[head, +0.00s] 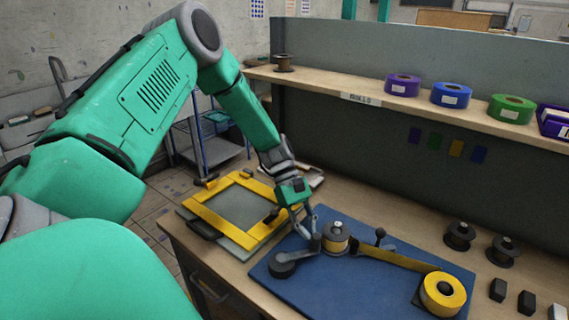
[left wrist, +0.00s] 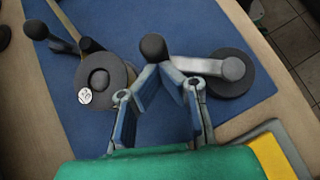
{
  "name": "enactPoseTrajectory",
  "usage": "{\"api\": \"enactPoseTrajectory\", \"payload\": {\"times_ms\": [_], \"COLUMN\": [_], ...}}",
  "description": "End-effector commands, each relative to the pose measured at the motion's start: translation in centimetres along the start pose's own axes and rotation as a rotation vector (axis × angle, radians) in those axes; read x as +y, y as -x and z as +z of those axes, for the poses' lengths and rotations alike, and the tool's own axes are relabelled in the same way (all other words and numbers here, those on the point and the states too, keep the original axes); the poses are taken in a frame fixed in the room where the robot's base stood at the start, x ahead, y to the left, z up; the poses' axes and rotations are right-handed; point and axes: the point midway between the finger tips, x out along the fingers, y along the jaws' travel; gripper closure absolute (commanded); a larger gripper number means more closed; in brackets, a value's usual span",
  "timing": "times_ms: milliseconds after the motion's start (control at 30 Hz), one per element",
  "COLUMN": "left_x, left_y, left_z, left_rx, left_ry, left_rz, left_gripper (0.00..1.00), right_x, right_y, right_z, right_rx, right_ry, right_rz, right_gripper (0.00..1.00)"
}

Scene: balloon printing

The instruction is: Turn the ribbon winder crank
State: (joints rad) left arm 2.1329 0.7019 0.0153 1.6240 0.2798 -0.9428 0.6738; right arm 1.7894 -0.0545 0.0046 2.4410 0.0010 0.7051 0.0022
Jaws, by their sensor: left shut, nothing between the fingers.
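The ribbon winder sits on a blue mat (head: 385,298). Its crank is a grey arm (head: 299,257) running from a dark round hub (head: 282,266) to an upright black knob (head: 315,243). In the left wrist view the knob (left wrist: 153,47) stands just beyond my fingertips, with the crank arm (left wrist: 215,66) to its right. My left gripper (head: 310,230) points down at the knob. Its fingers (left wrist: 160,74) are shut with nothing between them; I cannot tell whether they touch the knob. A dark spool (left wrist: 100,80) with a round label is beside it. My right gripper is out of view.
A yellow ribbon (head: 395,259) runs from the winder spool (head: 336,238) past a small post (head: 380,237) to a yellow roll (head: 443,294). A yellow frame (head: 212,218) lies left of the mat. Dark spools (head: 459,236) stand at right; a shelf (head: 331,88) is behind.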

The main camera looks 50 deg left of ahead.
Motion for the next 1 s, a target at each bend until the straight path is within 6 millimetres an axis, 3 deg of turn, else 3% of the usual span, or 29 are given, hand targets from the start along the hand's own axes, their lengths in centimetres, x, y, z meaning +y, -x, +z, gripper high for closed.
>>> {"api": "enactPoseTrajectory", "payload": {"times_ms": [500,1000], "left_x": [-0.6,-1.9], "left_y": [-2.8,-4.1], "left_z": [2.9,4.2], "left_rx": [0.001,-0.001], "left_ry": [-0.343,-0.557], "left_rz": [-0.347,-0.558], "left_gripper": [1.0,1.0], "right_x": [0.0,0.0], "right_y": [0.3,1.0], "right_z": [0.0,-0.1], "right_rx": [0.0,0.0], "right_ry": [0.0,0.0], "right_rz": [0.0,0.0], "right_gripper": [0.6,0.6]}}
